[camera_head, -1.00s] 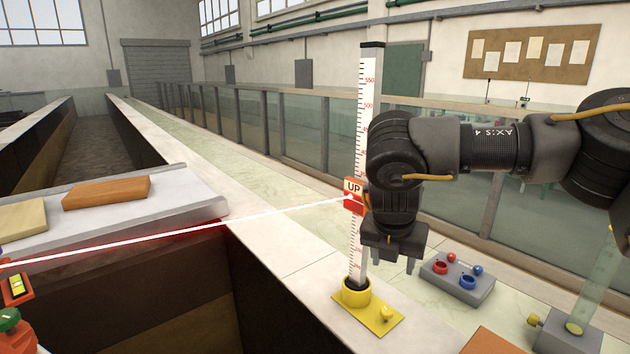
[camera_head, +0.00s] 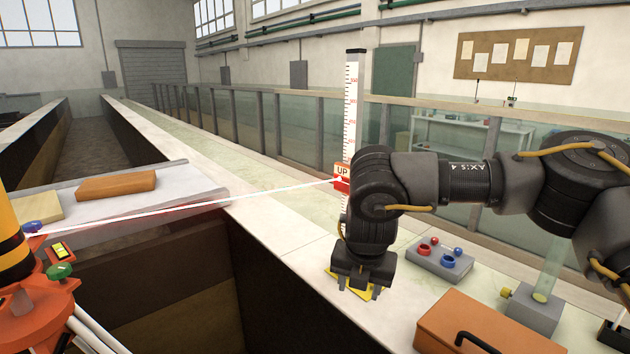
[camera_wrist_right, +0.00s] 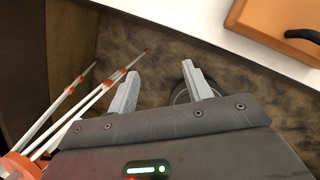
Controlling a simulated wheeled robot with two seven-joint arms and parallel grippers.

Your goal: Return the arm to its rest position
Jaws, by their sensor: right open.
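My right arm comes in from the right in the head view. Its gripper (camera_head: 360,285) points down in front of the yellow base plate (camera_head: 340,288) of the measuring staff and hides much of it. The gripper is open. In the right wrist view its two fingers (camera_wrist_right: 160,92) stand apart with nothing between them. The white graduated staff (camera_head: 352,100) stands upright behind the arm. The red and white UP marker (camera_head: 342,176) sits on the staff, with the end of a bright line on it. My left gripper is not in view.
An orange laser level (camera_head: 40,295) on a white tripod stands at the lower left. An orange case (camera_head: 480,325) with a black handle lies at the lower right. A grey block with red and blue rings (camera_head: 440,260) and a clear tube (camera_head: 550,268) stand on the ledge (camera_head: 300,255).

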